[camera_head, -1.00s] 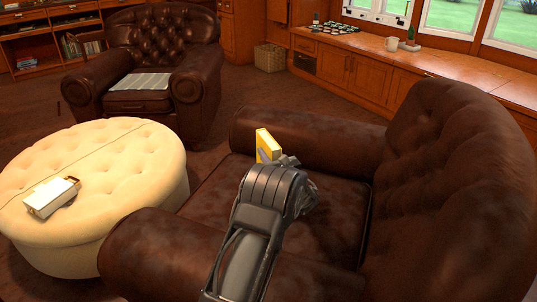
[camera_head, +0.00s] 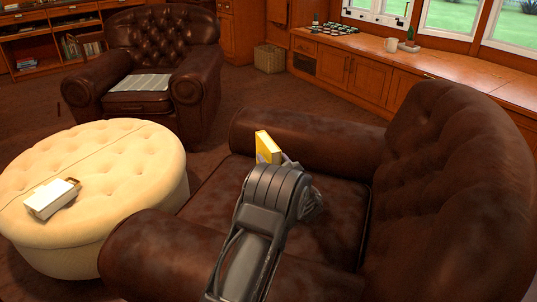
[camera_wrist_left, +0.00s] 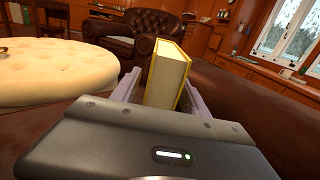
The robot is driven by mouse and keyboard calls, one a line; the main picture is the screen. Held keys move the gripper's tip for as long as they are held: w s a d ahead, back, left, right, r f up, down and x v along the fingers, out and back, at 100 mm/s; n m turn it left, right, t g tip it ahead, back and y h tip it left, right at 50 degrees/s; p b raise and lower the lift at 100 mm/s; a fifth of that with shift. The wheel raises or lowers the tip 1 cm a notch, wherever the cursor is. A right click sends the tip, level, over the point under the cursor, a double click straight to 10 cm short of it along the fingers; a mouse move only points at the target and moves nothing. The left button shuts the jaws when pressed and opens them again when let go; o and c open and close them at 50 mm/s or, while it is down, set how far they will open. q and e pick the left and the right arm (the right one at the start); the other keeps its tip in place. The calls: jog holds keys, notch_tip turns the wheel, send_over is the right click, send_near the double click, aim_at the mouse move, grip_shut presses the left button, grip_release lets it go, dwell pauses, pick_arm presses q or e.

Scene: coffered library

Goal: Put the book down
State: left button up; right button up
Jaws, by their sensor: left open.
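The yellow book (camera_head: 267,147) stands upright at the far side of the brown leather armchair's seat (camera_head: 325,205), close to the inner side of the armrest. Its lower end is hidden, so I cannot tell whether it touches the seat. My left gripper (camera_head: 285,160) is at the book, with its arm reaching over the near armrest. In the left wrist view the book (camera_wrist_left: 168,75) stands between the two open fingers (camera_wrist_left: 163,98), one on each side, with its pale pages and yellow cover showing. My right gripper is not in view.
A cream tufted ottoman (camera_head: 110,160) with a white boxy object (camera_head: 52,198) on it stands at left. Another leather armchair (camera_head: 160,55) is behind it. The chair's backrest (camera_head: 450,190) rises at right. A wooden cabinet counter (camera_head: 400,60) runs along the window wall.

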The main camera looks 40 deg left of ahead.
pick_arm(q)
jog(key=p+v, duration=0.1)
jog(key=v, duration=0.9)
jog(key=shift+p, duration=0.35)
jog(key=shift+o, duration=0.4)
jog(key=shift+a, duration=0.15)
